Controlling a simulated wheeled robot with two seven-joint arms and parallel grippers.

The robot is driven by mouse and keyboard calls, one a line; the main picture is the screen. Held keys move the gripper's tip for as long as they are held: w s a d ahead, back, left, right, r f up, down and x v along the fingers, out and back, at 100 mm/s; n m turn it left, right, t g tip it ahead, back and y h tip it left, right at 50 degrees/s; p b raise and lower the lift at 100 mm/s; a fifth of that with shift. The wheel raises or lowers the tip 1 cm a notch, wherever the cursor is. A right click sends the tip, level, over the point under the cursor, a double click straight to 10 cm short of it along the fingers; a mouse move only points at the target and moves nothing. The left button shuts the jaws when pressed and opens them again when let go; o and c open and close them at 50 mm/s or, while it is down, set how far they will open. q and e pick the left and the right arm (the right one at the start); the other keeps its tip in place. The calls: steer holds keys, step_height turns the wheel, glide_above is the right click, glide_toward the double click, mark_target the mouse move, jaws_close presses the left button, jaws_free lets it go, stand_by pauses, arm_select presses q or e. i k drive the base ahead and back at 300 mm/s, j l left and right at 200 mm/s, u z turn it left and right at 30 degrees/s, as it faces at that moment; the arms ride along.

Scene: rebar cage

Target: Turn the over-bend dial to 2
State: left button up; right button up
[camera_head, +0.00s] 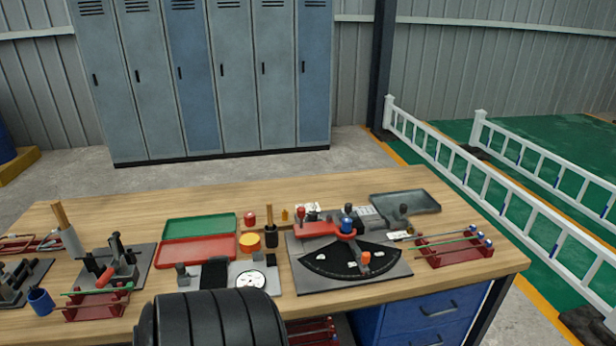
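A small white round dial (251,280) with dark marks lies on a grey plate near the front middle of the workbench; its marks are too small to read. To its right, a bending device stands on a grey base plate (397,283). It has a black fan-shaped scale (330,262) with small white labels, a red arm (318,229), a blue knob and an orange pointer piece (365,258). I cannot tell for certain which of these is the over-bend dial, or its setting. Neither of my grippers is in view.
The wooden workbench (150,207) also holds a green tray (200,226), a red tray (198,251), a dark grey tray (405,202), red racks with rods (455,249) and tools at left. A black ribbed part, apparently mine, covers the front edge. The back strip is clear.

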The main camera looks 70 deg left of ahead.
mark_target(313, 216)
steer(key=u, duration=1.8)
steer(key=k+j+z, duration=0.1)
steer(key=k+j, duration=0.1)
steer(key=j, duration=0.1)
